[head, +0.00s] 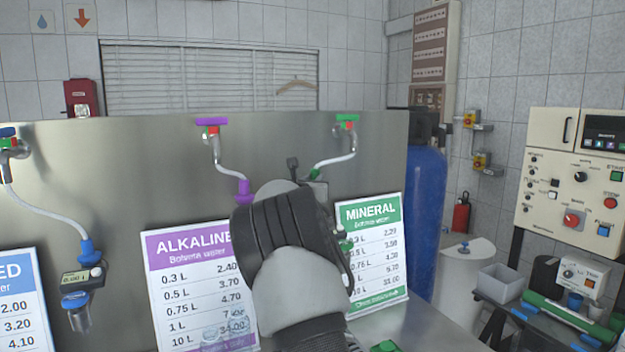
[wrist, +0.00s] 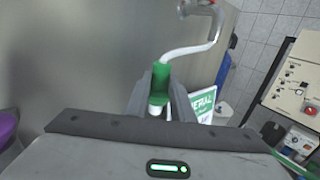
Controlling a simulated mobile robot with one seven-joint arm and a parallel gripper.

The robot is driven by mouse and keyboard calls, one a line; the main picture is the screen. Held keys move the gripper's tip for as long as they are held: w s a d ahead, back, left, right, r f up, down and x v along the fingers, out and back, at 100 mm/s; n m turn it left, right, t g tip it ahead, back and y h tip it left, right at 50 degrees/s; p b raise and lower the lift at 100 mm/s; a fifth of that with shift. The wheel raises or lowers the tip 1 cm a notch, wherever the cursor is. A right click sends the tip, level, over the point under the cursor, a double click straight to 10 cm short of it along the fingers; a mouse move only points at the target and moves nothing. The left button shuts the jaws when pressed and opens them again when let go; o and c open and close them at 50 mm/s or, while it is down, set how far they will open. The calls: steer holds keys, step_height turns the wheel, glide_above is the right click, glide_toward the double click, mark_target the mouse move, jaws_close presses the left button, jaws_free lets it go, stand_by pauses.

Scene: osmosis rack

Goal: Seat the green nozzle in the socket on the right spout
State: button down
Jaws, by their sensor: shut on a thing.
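The right spout (head: 335,160) is a white hose hanging from a green-handled tap on the steel panel, above the MINERAL sign. In the wrist view, the hose (wrist: 200,50) curves down to the green nozzle (wrist: 161,78), and its end meets or passes behind the nozzle's top; I cannot tell which. My gripper (wrist: 163,88) is shut on the green nozzle, with a finger on each side and a white part showing below. In the head view, my gripper (head: 306,176) is at the hose's lower end. My wrist hides the nozzle there, and the socket is not clearly visible.
The purple spout (head: 244,190) hangs left of my gripper. The blue spout (head: 88,250) with a small meter is farther left. The ALKALINE sign (head: 185,280) and the MINERAL sign (head: 385,225) stand close around my wrist. A blue tank (head: 425,200) stands right of the panel.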

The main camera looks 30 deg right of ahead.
mark_target(313, 177)
steer(key=shift+p+x, duration=1.8)
steer(key=shift+x, duration=0.3)
steer(key=shift+w+d+r+p, duration=0.15)
steer(key=shift+w+d+p, duration=0.05)
steer(key=shift+w+p, duration=0.5)
steer(key=shift+w, duration=0.1)
steer(key=shift+f, duration=0.3)
step_height(313, 177, down, 9)
steer(key=b, duration=1)
steer(key=shift+b, duration=0.3)
steer(key=shift+f+b, duration=0.6)
steer(key=shift+f+b, duration=0.95)
steer(key=shift+b, duration=0.1)
steer(key=shift+f, duration=0.2)
